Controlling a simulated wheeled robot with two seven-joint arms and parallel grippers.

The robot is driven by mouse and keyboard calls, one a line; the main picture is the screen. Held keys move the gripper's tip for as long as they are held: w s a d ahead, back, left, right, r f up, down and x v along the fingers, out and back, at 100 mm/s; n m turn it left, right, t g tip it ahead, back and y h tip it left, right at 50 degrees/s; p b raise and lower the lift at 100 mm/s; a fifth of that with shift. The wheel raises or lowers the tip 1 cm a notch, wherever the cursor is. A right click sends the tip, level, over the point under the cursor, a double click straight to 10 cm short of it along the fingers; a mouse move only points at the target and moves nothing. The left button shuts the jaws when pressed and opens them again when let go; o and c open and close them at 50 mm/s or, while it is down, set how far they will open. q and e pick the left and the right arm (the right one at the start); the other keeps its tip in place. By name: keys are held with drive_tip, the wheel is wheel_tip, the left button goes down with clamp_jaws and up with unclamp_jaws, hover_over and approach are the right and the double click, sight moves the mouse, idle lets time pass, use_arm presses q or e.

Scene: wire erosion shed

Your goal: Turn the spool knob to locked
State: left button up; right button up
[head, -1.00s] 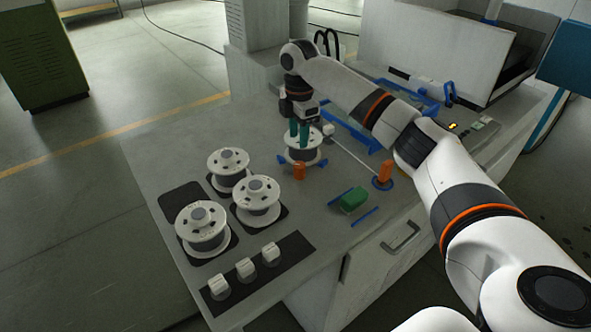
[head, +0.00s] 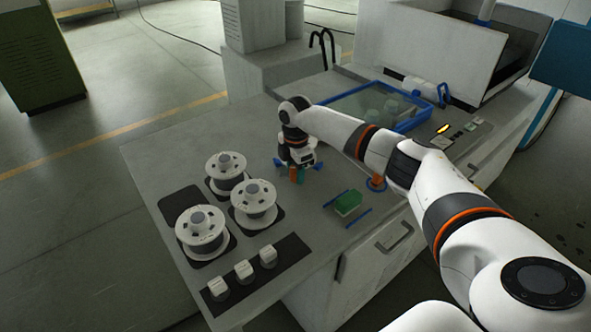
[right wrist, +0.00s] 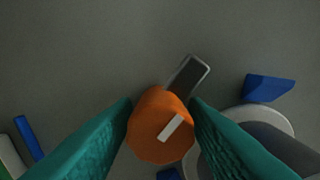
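The orange spool knob (right wrist: 160,135) with a white pointer bar stands between the two teal fingers of my right gripper (right wrist: 161,103) in the right wrist view. The pointer slants up to the right, roughly toward a dark, pale-rimmed plate (right wrist: 190,75) beside the knob. The fingers lie close along both sides of the knob; I cannot tell whether they press on it. In the head view my right gripper (head: 294,172) is low at the bench, and the knob (head: 300,177) is partly hidden. My left gripper is out of view.
Three white spools (head: 203,232) stand at the bench's left, with white blocks on a dark strip (head: 292,245) in front. A green block (head: 347,203) lies between blue rails. Another orange piece (head: 377,184) stands to the right. A blue-rimmed tray (head: 431,119) is behind.

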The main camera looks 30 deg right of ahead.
drive_tip(key=shift+c, duration=0.6)
drive_tip(key=c, duration=0.6)
